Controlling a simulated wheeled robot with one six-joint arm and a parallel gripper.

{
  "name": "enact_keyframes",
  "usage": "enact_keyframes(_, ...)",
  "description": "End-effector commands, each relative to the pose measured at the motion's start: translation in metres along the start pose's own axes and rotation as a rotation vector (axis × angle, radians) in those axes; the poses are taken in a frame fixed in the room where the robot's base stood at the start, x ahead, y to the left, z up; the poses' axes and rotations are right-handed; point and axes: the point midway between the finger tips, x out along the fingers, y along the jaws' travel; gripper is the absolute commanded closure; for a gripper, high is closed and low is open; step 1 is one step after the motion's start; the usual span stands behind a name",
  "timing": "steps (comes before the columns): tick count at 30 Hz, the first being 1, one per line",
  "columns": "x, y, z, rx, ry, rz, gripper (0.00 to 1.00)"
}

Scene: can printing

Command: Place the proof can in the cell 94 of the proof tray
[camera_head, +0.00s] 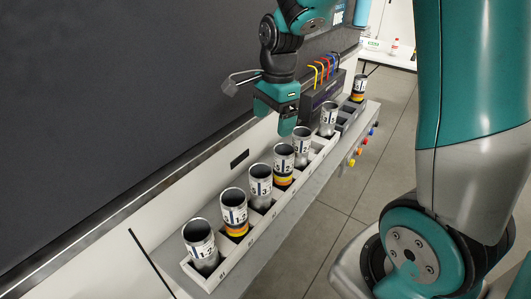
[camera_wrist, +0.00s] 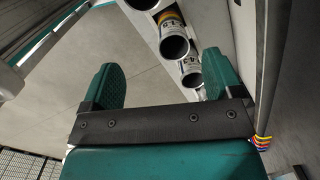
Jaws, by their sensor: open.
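A long pale tray (camera_head: 214,283) with numbered cells runs along the ledge; the nearest cell seems to read 91, and I cannot make out 94. Several open silver cans stand upright in it, including the nearest can (camera_head: 201,244), a yellow-banded can (camera_head: 234,212) and another banded can (camera_head: 284,163). I cannot tell which is the proof can. My gripper (camera_head: 288,122) hangs above the tray's far end, fingers down. In the wrist view my gripper (camera_wrist: 160,82) is open and empty, with a can (camera_wrist: 174,44) and a farther-right can (camera_wrist: 188,71) visible beyond the fingers.
A dark box (camera_head: 319,96) with coloured loops stands behind the gripper. A dark rack (camera_head: 347,120) beyond the tray holds a yellow-banded can (camera_head: 359,88). Coloured knobs (camera_head: 359,151) line the ledge's front. A dark wall panel (camera_head: 100,110) rises behind. The floor (camera_head: 385,150) in front is clear.

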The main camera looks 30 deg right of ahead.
Motion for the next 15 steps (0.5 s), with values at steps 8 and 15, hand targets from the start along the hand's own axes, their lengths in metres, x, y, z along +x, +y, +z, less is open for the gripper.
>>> enact_keyframes(8, -0.048, 0.108, 0.130, -1.310, -0.147, -0.145, 0.15)
enact_keyframes(15, -0.059, 0.185, 0.173, -2.031, -0.201, -0.287, 0.15)
